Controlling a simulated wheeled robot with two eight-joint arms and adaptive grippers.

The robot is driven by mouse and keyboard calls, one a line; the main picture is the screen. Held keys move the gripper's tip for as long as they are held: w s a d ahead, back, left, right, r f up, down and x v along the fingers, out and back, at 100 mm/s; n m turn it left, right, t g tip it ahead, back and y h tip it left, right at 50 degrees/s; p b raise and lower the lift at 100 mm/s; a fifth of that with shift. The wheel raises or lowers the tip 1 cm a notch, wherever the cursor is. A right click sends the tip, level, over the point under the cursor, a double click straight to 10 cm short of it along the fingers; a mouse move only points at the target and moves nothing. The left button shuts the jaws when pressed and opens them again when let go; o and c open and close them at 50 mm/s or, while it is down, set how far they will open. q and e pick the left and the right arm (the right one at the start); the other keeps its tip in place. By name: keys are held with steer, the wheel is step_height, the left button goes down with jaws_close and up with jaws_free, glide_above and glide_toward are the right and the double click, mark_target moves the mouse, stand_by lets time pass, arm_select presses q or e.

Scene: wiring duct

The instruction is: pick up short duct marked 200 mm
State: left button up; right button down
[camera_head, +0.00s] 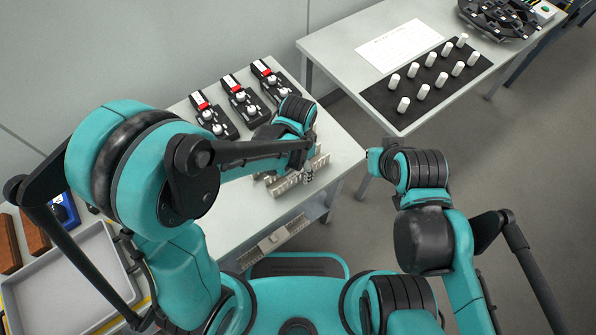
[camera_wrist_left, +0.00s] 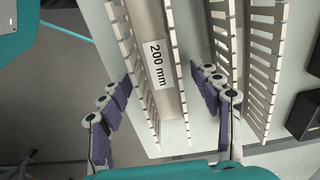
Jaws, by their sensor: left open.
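The short duct marked 200 mm is a beige slotted channel with a white label; it fills the middle of the left wrist view (camera_wrist_left: 170,95). In the head view a beige duct (camera_head: 288,187) lies on the grey table under my left gripper (camera_head: 308,172). In the left wrist view my left gripper (camera_wrist_left: 165,98) is open, with one purple-padded finger on each side of the 200 mm duct. I see gaps between the pads and the duct walls. My right arm's wrist is over the floor right of the table; its fingers do not show.
Another slotted duct (camera_wrist_left: 264,60) lies close beside the marked one, right of the right finger. Several black devices (camera_head: 243,100) stand at the table's back. A side table holds a black mat (camera_head: 425,86) with white pegs. A grey tray (camera_head: 62,290) is at lower left.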

arm_select(q)
steer(key=shift+r, duration=0.1)
steer(key=shift+c, duration=0.3)
steer(key=c, duration=1.2)
